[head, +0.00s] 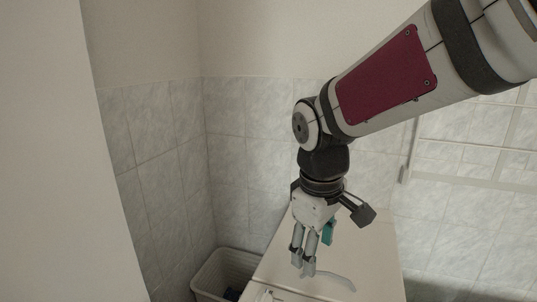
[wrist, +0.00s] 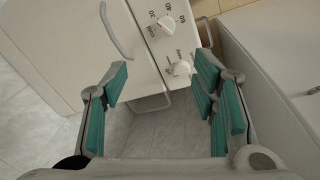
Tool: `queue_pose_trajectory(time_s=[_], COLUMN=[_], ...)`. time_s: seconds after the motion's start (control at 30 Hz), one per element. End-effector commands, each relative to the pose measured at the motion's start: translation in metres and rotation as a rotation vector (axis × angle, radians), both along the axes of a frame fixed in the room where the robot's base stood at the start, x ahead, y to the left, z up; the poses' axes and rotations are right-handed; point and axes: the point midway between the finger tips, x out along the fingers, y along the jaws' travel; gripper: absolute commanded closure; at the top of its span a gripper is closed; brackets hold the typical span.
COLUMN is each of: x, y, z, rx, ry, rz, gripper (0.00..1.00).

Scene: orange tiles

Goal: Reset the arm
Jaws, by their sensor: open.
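My gripper (head: 306,264) hangs from my bent arm in the head view, pointing down over the right side of the scene. In the wrist view my gripper (wrist: 160,84) has its teal-padded fingers spread wide apart, with nothing between them. It is open and empty. The fingers' distance from the white appliance (wrist: 90,30) beyond them is hard to tell.
The appliance has a knob (wrist: 181,68) and a curved handle (wrist: 116,32). In the head view a white top (head: 365,250) lies beside and below my gripper. A light basket (head: 212,272) stands left of it. Tiled walls (head: 165,150) close the corner.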

Motion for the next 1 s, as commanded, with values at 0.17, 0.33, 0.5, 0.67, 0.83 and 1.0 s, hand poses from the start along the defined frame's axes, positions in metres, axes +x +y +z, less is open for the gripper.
queue_pose_trajectory(time_s=[0.17,0.33,0.5,0.67,0.83,1.0], x=[-0.046,-0.093,-0.136,-0.160,-0.169,-0.169], y=[-0.044,-0.076,-0.098,-0.106,-0.109,-0.109], z=[0.029,0.042,0.043,0.038,0.036,0.035], rx=[0.032,0.093,0.172,0.232,0.256,0.256], ry=[-0.085,-0.159,-0.216,-0.246,-0.255,-0.255], rz=[-0.230,-0.446,-0.635,-0.747,-0.789,-0.790], gripper=[0.46,0.46,0.46,0.46,0.46,0.51])
